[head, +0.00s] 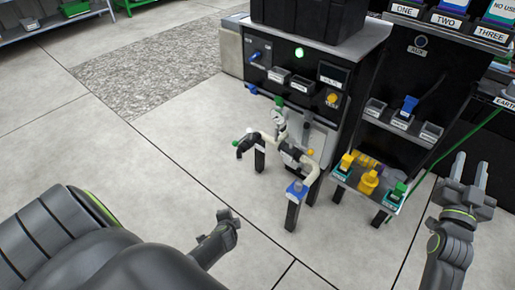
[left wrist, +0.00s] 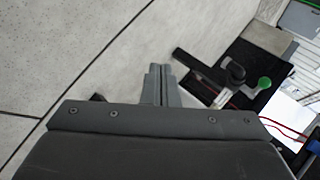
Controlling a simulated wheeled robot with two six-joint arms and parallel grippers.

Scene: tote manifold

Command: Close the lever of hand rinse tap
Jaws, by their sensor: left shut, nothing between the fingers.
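A cream pipe manifold (head: 305,168) stands on short black legs in front of a black cabinet in the head view. At its left end is a black tap (head: 243,148) with a small green part; no label names it as the hand rinse tap. A black tap-like fitting with a bar (left wrist: 195,62) and green knob (left wrist: 264,82) shows right of the fingers in the left wrist view. My left gripper (head: 228,215) is shut and empty, apart from and in front of the manifold; it also shows in the left wrist view (left wrist: 160,68). My right gripper (head: 470,172) is open and empty at the right.
A blue valve handle (head: 297,188) sits at the manifold's front right end. A low stand (head: 338,178) with yellow and green fittings is to its right. The cabinet (head: 300,88) rises behind. The floor (head: 165,150) to the left is clear.

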